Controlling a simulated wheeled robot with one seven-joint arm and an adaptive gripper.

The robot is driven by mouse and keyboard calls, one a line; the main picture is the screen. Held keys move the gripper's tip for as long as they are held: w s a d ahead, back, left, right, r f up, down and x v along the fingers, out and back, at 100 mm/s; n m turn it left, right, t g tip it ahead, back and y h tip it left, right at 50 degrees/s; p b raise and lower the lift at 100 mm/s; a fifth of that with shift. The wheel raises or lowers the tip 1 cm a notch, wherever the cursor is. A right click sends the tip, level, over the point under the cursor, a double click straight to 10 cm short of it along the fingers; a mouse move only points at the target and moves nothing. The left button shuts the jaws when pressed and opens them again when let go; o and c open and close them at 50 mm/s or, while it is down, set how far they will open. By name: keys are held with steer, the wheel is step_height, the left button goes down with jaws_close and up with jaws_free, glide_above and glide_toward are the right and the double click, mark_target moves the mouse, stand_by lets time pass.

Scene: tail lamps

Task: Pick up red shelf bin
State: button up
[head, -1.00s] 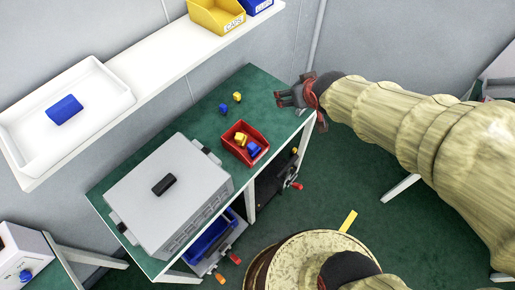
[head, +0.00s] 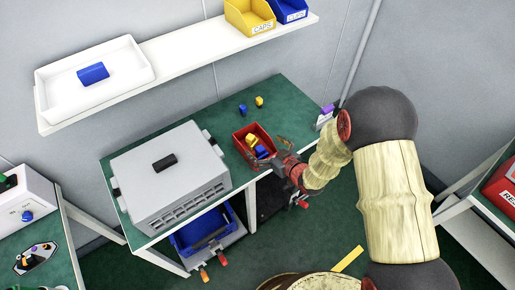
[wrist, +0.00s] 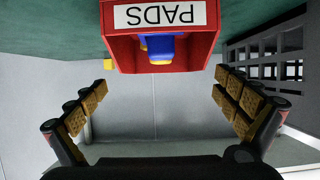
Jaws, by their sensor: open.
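The red shelf bin (head: 240,134) stands on the green bench top, right of the grey box, with yellow and blue pieces in it. In the wrist view the bin (wrist: 122,48) shows upside down at the top middle, with a white PADS label. My gripper (head: 276,153) is at the bin's front right side in the head view and partly hides it. In the wrist view my gripper (wrist: 160,88) is open, its padded fingers spread wider than the bin's visible end. Nothing is between the pads; the bin is just beyond the fingertips.
A grey box (head: 165,185) stands left of the bin. Small blue (head: 243,110) and yellow (head: 259,101) blocks lie behind it. A blue bin (head: 205,235) sits below the bench top. A white shelf (head: 180,65) with a tray and bins hangs above. Another red bin (head: 502,185) is at far right.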

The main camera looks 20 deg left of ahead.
mark_target(250, 137)
steer(key=b+x, duration=0.2)
steer(key=x, duration=0.5)
steer(key=shift+s+a+r, duration=0.1)
steer(key=shift+r, duration=0.05)
steer(key=shift+c, duration=0.7)
steer(key=c, duration=0.8)
steer(key=shift+r, duration=0.1)
steer(key=shift+c, duration=0.4)
